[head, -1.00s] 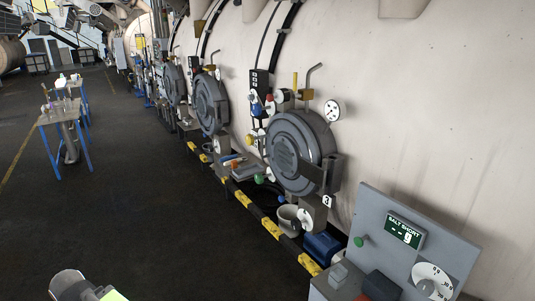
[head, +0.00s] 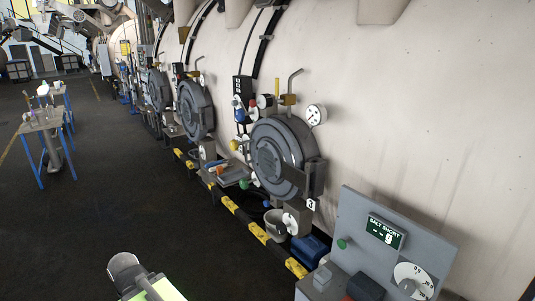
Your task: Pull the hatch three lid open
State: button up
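The hatch three lid (head: 277,155) is a round dark grey disc on the pale vessel wall, right of the picture's middle. It looks shut, flat against its ring. A dark bracket or latch block (head: 312,178) sits at its right edge, and a small tag with a "3" (head: 311,204) is below it. A grey rounded part with a lime green panel at the bottom edge seems to be my arm, well left of and nearer than the hatch. My gripper's fingers are not in view.
A control box reading "SALT SHORT" (head: 387,232) stands at front right. A pressure gauge (head: 316,115) and valves surround the hatch. A yellow-black kerb (head: 245,222) runs below it, with a pot (head: 275,224) beside it. Another round hatch (head: 195,110) is farther back.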

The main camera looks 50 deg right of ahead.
aim_at(289, 178)
jog(key=z, duration=0.35)
jog(key=i, duration=1)
jog(key=u, duration=0.1)
